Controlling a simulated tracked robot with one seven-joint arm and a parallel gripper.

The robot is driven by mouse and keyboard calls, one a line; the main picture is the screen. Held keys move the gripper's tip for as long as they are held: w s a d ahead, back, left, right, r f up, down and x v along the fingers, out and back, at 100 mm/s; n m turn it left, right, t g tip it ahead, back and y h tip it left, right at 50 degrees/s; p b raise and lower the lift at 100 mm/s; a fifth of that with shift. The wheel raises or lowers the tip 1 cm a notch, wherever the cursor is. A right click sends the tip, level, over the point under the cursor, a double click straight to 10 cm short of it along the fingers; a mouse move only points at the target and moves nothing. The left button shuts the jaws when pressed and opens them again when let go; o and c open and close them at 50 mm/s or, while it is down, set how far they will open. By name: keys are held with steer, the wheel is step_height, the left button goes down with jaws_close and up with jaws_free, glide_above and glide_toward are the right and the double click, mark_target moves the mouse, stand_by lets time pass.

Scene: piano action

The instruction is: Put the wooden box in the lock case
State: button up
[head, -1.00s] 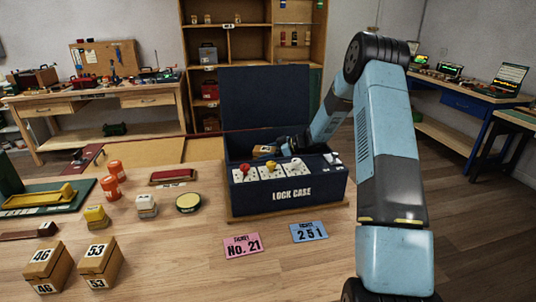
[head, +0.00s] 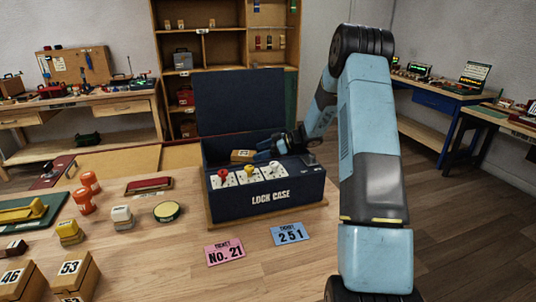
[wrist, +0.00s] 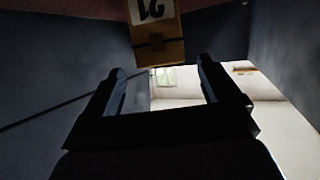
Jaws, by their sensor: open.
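The dark blue lock case (head: 268,203) stands on the table with its lid raised at the back. A small wooden box (head: 243,156) is inside it, toward the left of the interior. In the wrist view the wooden box (wrist: 160,50) carries a white label reading 21, seen upside down. My gripper (head: 264,154) reaches into the case from the right. In the wrist view my gripper (wrist: 162,70) is open, with nothing between its fingers; the box lies just beyond the fingertips. The box's underside is hidden in the head view.
Levers with red, yellow and white knobs (head: 250,176) line the case's front top. Pink (head: 225,252) and blue (head: 290,234) tickets lie before it. Boxes marked 46 (head: 14,280) and 53 (head: 75,275), orange canisters (head: 84,202) and a round tin (head: 168,211) stand left.

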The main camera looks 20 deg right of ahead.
step_height(320, 180, up, 16)
steer(key=w+m+t+h, duration=0.1)
steer(key=m+t+h, duration=0.2)
steer(key=t+h, duration=0.3)
steer(key=s+d+r+m+t+h, duration=0.1)
steer(key=s+d+r+m+h, duration=0.2)
steer(key=s+r+m+h, duration=0.55)
steer(key=s+r+g, duration=0.1)
steer(key=s+r, duration=0.1)
steer(key=s, duration=0.8)
steer(key=s+r+g, duration=0.2)
steer(key=s+r, duration=0.1)
steer(key=s, duration=0.7)
steer(key=s+a+f+m+g+y, duration=0.1)
steer(key=s+a+f, duration=0.2)
steer(key=s, duration=0.7)
steer(key=s+a+f+m+g+y, duration=0.1)
steer(key=s+a+f+g, duration=0.1)
steer(key=s, duration=0.8)
steer(key=shift+a+f+g, duration=0.3)
steer(key=shift+a+f, duration=0.15)
steer(key=shift+a, duration=0.05)
